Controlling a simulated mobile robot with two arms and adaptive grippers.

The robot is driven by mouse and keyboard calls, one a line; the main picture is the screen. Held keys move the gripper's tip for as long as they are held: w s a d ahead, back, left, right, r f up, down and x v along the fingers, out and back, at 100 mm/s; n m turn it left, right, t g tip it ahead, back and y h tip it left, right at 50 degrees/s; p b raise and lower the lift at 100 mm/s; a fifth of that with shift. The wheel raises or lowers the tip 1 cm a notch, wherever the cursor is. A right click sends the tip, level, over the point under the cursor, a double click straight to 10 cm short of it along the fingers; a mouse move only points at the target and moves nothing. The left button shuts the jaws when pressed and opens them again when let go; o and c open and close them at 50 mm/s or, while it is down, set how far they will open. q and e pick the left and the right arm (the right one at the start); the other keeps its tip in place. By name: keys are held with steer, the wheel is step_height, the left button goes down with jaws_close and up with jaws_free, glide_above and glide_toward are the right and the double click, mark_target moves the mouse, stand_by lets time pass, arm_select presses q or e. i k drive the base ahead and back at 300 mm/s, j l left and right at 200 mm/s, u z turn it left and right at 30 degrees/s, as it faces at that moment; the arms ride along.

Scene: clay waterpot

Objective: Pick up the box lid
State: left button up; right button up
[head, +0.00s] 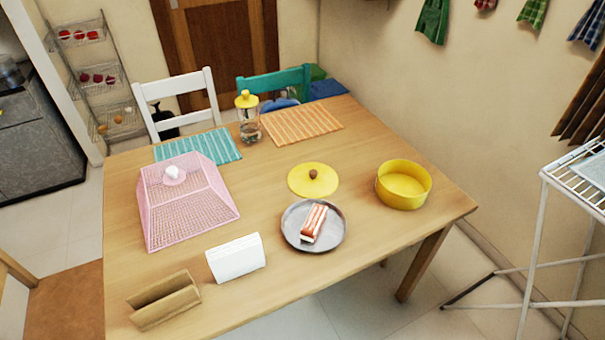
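A round yellow lid (300,184) with a small brown knob (313,174) lies flat near the middle of the wooden table. A round yellow box (404,188) stands open and looks empty to the right of the lid, apart from it. A grey plate (290,236) with a striped cake-like piece (314,223) on it sits just in front of the lid. Neither of my grippers shows in the head view, so I cannot see their state.
A pink mesh food cover (190,205), a white holder (236,258) and a wooden holder (164,300) stand on the table's left. A yellow-topped glass jar (249,125) stands behind. Bare table (365,235) lies right of the plate. A white rack (535,240) stands at right.

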mark_target(308, 180)
steer(key=i+l+u, duration=0.3)
steer(key=l+u, duration=0.3)
steer(key=i+l+u, duration=0.25)
steer(key=l, duration=0.15)
steer(key=k+j, duration=0.05)
steer(key=k, duration=0.05)
